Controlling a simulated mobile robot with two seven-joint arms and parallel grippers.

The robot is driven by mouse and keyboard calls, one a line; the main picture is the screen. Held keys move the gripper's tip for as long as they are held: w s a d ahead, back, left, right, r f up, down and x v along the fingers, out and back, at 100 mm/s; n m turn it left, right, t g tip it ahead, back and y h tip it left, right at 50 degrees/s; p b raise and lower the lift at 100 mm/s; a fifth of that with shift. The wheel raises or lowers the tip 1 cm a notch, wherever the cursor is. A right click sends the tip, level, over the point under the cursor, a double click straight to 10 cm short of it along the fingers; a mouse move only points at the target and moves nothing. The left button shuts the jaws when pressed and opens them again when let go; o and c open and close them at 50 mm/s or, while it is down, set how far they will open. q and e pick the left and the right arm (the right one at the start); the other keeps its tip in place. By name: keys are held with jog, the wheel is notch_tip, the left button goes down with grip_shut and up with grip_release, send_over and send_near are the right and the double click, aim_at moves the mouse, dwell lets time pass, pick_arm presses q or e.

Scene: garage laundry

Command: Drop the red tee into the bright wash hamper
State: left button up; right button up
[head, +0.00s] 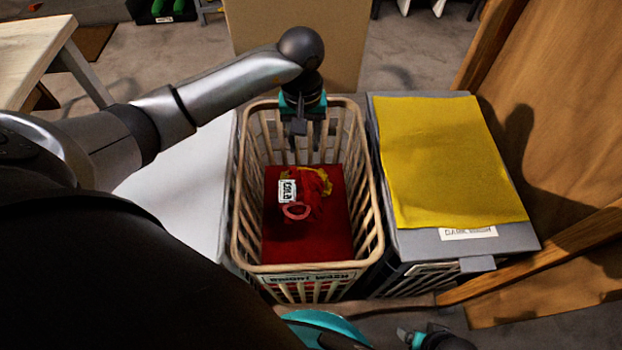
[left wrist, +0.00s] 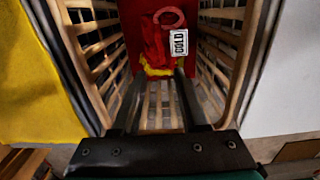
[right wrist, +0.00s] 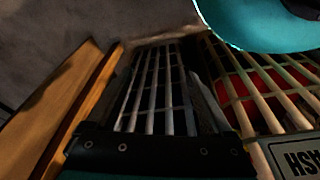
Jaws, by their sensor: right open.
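The red tee (head: 316,205), crumpled with yellow trim, a pink ring and a white COLD tag, lies inside the bright wash hamper (head: 374,215) on a flat red surface. It also shows in the left wrist view (left wrist: 154,42). The hamper is a beige slatted basket with a label on its front rim. My left gripper (head: 307,143) points down inside the hamper's far end, beyond the tee. Its fingers (left wrist: 157,78) are apart with nothing visibly held between them. My right gripper (right wrist: 160,75) is open and empty, low in front of the hampers; its fingertips are hard to make out.
A grey-lidded dark hamper (head: 415,243) with a yellow cloth (head: 445,155) on top stands right of the bright hamper. A white surface (head: 185,190) is on its left. A cardboard panel (head: 300,45) stands behind. Wooden boards (head: 560,90) lean at the right.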

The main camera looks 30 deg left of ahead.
pick_arm(q)
jog(key=shift+o, duration=0.9)
notch_tip(320, 180, up, 15)
jog(key=p, duration=0.4)
jog(key=shift+p, duration=0.4)
pick_arm(e)
jog(key=s+d+f, duration=0.4)
jog(key=s+f, duration=0.1)
jog(key=f, duration=0.2)
jog(key=shift+s+d+f, duration=0.25)
pick_arm(q)
jog(key=shift+r, duration=0.1)
